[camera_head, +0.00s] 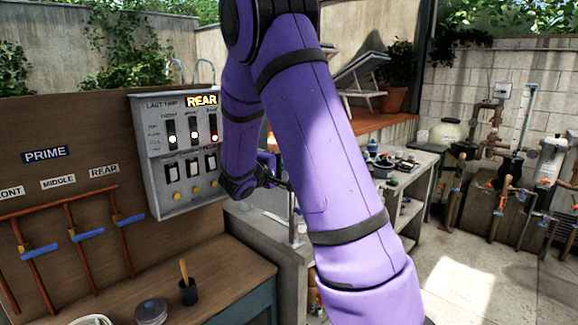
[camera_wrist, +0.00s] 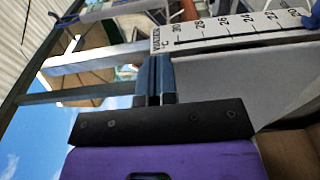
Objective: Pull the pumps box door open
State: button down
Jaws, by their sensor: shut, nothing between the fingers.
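A grey control box (camera_head: 180,150) with a lit REAR sign, switches, lamps and yellow knobs is fixed to the brown board at left in the head view. I see no door or handle marked as the pumps box. My gripper (camera_head: 287,187) is to the right of the control box, apart from its front, partly hidden by my purple arm. In the wrist view my gripper (camera_wrist: 155,78) has its two dark blue-grey fingers together and empty. A white scale strip (camera_wrist: 240,27) marked WATER and °C is close beyond the fingertips; I cannot tell if they touch it.
Pipes with blue-handled valves (camera_head: 85,233) are on the board under PRIME. A wooden counter (camera_head: 225,285) holds a black cup (camera_head: 188,290) with a brush. A workbench (camera_head: 415,180) with clutter stands behind my arm. Open paved floor (camera_head: 470,285) is at right.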

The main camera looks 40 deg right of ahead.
jog(key=s+a, duration=0.8)
jog(key=shift+s+a+f, duration=0.1)
jog(key=s+a+r+m+g+y, duration=0.1)
jog(key=s+a+m+g+y, duration=0.1)
jog(key=s+y, duration=0.3)
jog(key=s+a+r+m+g+y, duration=0.1)
jog(key=s+a+r+g+y, duration=0.15)
jog(key=s, duration=0.45)
jog(key=s+a+r+t+y, duration=0.2)
jog(key=s+a+t+y, duration=0.2)
jog(key=a, duration=0.3)
jog(key=s+a+r+n+t+y, duration=0.1)
jog(key=s+a+r+t+y, duration=0.1)
jog(key=a+y, duration=0.4)
jog(key=shift+s+a+r+n+t, duration=0.35)
jog(key=shift+s+a+t, duration=0.5)
jog(key=shift+s+a, duration=0.35)
jog(key=shift+d, duration=0.1)
